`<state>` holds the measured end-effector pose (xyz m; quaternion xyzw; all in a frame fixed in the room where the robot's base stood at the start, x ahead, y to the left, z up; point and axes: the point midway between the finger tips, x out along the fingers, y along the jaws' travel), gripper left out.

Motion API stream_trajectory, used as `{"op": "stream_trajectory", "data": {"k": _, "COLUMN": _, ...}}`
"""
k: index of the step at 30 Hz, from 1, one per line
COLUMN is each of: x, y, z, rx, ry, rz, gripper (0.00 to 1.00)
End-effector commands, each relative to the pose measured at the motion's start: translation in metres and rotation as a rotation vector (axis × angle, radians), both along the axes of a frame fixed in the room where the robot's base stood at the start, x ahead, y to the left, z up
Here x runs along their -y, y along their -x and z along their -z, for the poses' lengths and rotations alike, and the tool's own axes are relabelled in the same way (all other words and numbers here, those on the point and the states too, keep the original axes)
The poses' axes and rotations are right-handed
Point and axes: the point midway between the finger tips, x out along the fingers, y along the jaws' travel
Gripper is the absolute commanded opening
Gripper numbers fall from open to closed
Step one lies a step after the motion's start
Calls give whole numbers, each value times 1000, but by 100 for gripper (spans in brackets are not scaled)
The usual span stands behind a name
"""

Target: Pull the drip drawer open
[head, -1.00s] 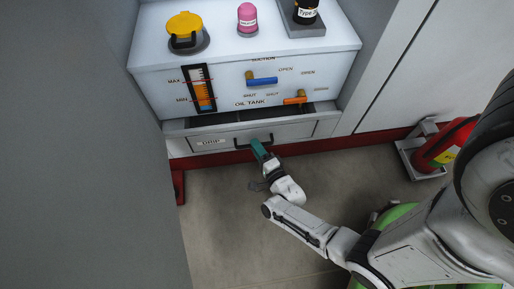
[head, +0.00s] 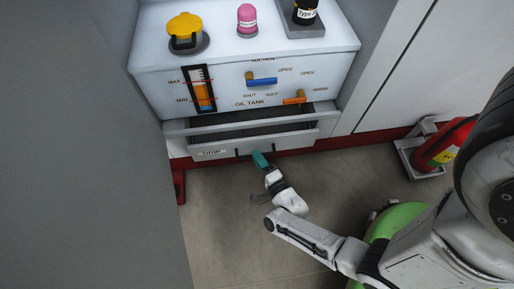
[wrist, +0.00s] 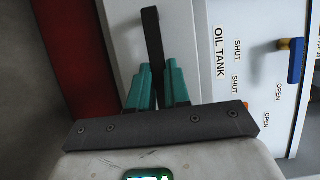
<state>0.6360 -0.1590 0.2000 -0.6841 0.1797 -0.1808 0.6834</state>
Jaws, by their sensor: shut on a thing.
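The drip drawer (head: 222,153) is a grey drawer labelled DRIP under the oil tank cabinet. It stands partly open, with its dark inside showing behind the front panel. My gripper (head: 259,158) is at the drawer's dark bar handle (head: 238,153), at the middle of the front. In the wrist view, the teal fingers (wrist: 158,88) are shut on the dark handle (wrist: 152,35), which stands up between them. The fingers hide part of the handle.
The oil tank cabinet (head: 222,82) has a blue valve lever (head: 262,81) and an orange one (head: 295,99) above the drawer. A red extinguisher (head: 443,143) stands in a bracket at the right. The floor before the drawer is clear.

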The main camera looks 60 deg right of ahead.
Motion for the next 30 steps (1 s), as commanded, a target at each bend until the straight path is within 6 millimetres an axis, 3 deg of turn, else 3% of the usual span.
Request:
{"op": "stream_trajectory", "data": {"k": 3, "x": -29, "y": 24, "z": 1, "rx": -6, "ry": -4, "rz": -3, "gripper": 0}}
{"op": "stream_trajectory", "data": {"k": 9, "x": -58, "y": 45, "z": 2, "rx": -5, "ry": -4, "rz": -2, "gripper": 0}}
{"op": "stream_trajectory", "data": {"k": 20, "x": -62, "y": 49, "z": 1, "rx": -3, "ry": -2, "rz": -1, "gripper": 0}}
{"op": "stream_trajectory", "data": {"k": 21, "x": -62, "y": 48, "z": 1, "rx": -3, "ry": -2, "rz": -1, "gripper": 19}}
{"op": "stream_trajectory", "data": {"k": 28, "x": -62, "y": 48, "z": 1, "rx": -3, "ry": -1, "rz": 0, "gripper": 41}}
{"op": "stream_trajectory", "data": {"k": 30, "x": -62, "y": 48, "z": 0, "rx": -1, "ry": -2, "rz": 0, "gripper": 43}}
